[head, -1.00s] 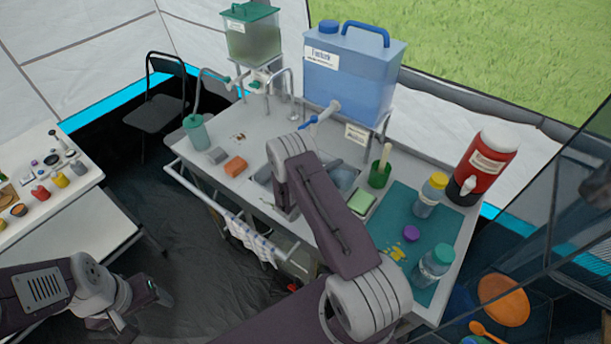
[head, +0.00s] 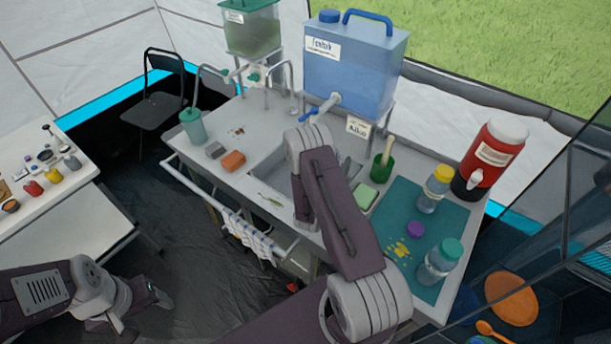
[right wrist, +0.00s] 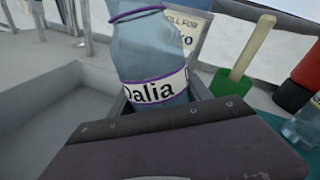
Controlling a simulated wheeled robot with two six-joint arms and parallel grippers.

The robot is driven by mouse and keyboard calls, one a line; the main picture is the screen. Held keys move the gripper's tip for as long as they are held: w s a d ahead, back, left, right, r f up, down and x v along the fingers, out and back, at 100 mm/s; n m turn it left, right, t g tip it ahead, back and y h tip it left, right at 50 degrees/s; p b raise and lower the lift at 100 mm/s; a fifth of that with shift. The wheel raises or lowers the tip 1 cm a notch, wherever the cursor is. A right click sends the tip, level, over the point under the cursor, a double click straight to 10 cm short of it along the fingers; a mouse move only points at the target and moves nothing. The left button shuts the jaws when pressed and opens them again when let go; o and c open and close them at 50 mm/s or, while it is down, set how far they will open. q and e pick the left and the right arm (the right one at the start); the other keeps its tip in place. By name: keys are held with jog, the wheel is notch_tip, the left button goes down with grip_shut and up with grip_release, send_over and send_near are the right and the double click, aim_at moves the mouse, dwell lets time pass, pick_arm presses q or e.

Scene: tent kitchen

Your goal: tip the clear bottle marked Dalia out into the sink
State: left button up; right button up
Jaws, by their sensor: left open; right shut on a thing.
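The clear bottle marked Dalia (right wrist: 150,55) shows in the right wrist view, with a purple ring at its neck and a purple-edged white label. It stands nearly upright, leaning slightly. My right gripper (right wrist: 165,98) is shut on its lower part. In the head view my right forearm hides the bottle and that gripper, over the right part of the sink. My left gripper (head: 143,306) is open and empty, low at the left, away from the counter.
A blue water container (head: 350,65) with a tap stands behind the sink. Right of it are a green cup with a brush (head: 382,170), a green sponge (head: 365,196), two capped bottles (head: 437,190), a purple cap (head: 415,229) on a teal mat, and a red jug (head: 490,160).

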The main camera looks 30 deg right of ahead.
jog(key=m+b, duration=0.1)
jog(key=m+t, duration=0.1)
jog(key=m, duration=0.1)
jog(key=shift+d+r+m+b, duration=0.1)
jog(key=shift+r+m+b, duration=0.2)
jog(key=shift+b, duration=0.1)
jog(key=shift+r+m+h, duration=0.4)
jog(key=shift+r+m, duration=0.1)
jog(key=shift+m, duration=0.1)
